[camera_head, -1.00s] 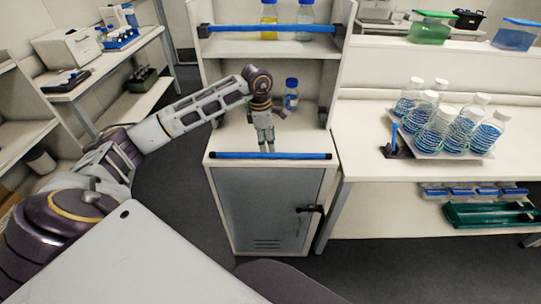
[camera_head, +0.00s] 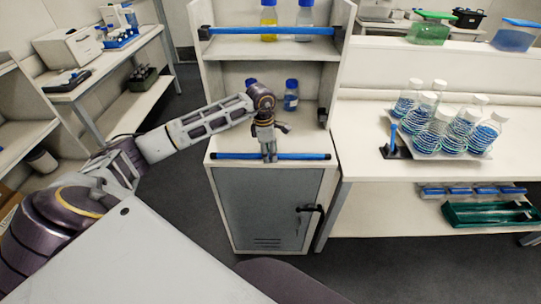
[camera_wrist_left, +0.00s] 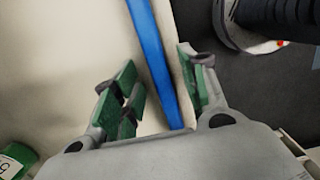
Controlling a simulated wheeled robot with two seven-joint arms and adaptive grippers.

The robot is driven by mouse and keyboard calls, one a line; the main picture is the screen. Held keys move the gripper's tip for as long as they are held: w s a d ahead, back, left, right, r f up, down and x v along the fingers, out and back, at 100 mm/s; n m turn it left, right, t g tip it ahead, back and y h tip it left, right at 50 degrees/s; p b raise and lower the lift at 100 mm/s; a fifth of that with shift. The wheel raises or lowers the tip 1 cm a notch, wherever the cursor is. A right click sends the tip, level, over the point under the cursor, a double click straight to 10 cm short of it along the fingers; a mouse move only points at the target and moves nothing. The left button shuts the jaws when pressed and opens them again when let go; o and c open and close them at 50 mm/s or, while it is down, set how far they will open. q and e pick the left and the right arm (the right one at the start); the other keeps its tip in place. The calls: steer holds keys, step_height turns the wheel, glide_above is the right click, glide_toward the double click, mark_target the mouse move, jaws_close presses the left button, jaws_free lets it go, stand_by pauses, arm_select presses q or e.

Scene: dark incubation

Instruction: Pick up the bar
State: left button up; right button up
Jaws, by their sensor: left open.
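A blue bar (camera_head: 300,156) runs along the front edge of the cabinet's top. My left gripper (camera_head: 269,157) is at the bar, reaching down over its middle in the head view. In the left wrist view the bar (camera_wrist_left: 154,55) passes between the two green-padded fingers of the open gripper (camera_wrist_left: 165,90). The fingers are apart, with a gap visible on the left side. A second blue bar (camera_head: 270,30) crosses the front of the upper shelf. My right gripper is not in view.
The white cabinet (camera_head: 265,210) has a grey door with a black handle. Two blue-capped bottles (camera_head: 291,95) stand at the back of its top. A bench on the right holds a tray of bottles (camera_head: 440,125) and a black stand (camera_head: 394,148).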

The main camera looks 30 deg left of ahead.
arm_select(q)
steer(key=shift+f, duration=0.1)
steer(key=shift+c, duration=0.3)
jaws_close()
